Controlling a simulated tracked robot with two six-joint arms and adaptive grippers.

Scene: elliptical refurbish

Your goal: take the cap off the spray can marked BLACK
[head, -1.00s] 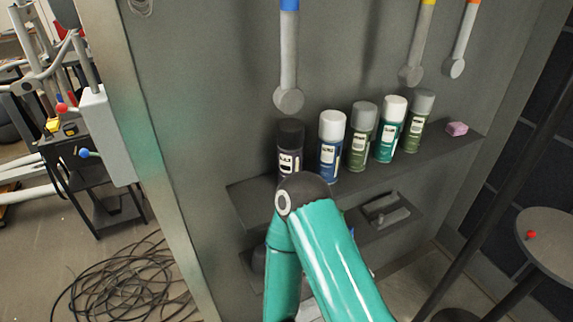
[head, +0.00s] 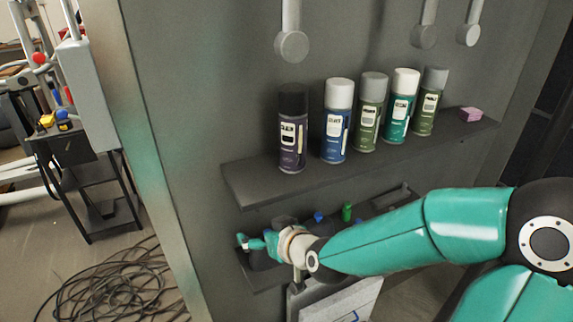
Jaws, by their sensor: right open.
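The spray can with the black cap (head: 293,135) stands upright at the left end of the upper shelf. Its body is dark purple and its cap (head: 292,98) is on. The label lettering is too small to read. My right gripper (head: 247,244) is below the upper shelf, at the left end of the lower shelf, well under the can and apart from it. It is open, and I see nothing held in it. My left gripper is not in view.
Blue (head: 337,121), green and teal cans stand to the right on the upper shelf (head: 245,185), with a pink block (head: 470,115) at the far end. The lower shelf holds small items, including a green one (head: 347,212). Grey rods hang above. Cables (head: 115,285) lie on the floor.

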